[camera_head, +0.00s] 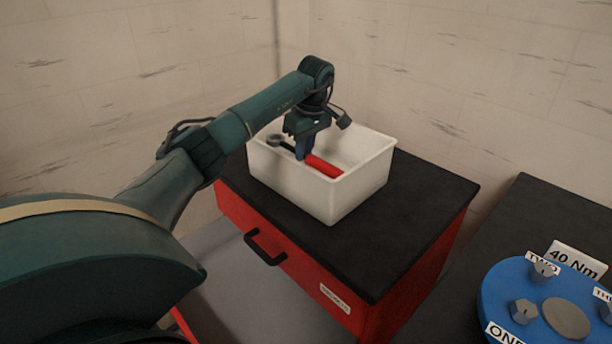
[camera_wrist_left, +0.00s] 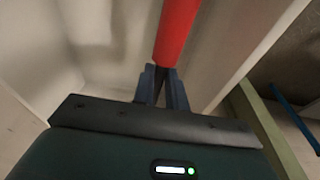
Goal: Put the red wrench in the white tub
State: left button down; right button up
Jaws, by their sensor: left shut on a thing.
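The white tub (camera_head: 362,187) stands on the black top of a red cabinet. The red wrench (camera_head: 323,166) has a red handle and a dark grey ring end (camera_head: 275,141). My left gripper (camera_head: 303,156) is shut on the wrench and holds it at the mouth of the tub, within its walls as seen from the head. In the left wrist view the red handle (camera_wrist_left: 177,32) runs up from between the fingertips (camera_wrist_left: 162,75), with pale tub walls around it. I cannot tell whether the wrench touches the tub floor. My right gripper is not in view.
The red cabinet (camera_head: 290,262) has a black handle on its front and free black top right of the tub. A dark table at the right bears a blue disc (camera_head: 510,290) with bolts and a "40 Nm" label (camera_head: 574,262). Walls stand close behind.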

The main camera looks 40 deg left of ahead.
pick_arm(q)
notch_tip(320, 180, down, 8)
jog(key=shift+r, duration=0.1)
dwell(0.4)
jog(key=c, duration=1.9)
grip_release()
jog(key=o, duration=0.5)
jog(key=r, duration=0.4)
jog(key=d+r, duration=0.1)
jog(key=r, duration=0.3)
jog(key=d+r, duration=0.1)
jog(key=r, duration=0.3)
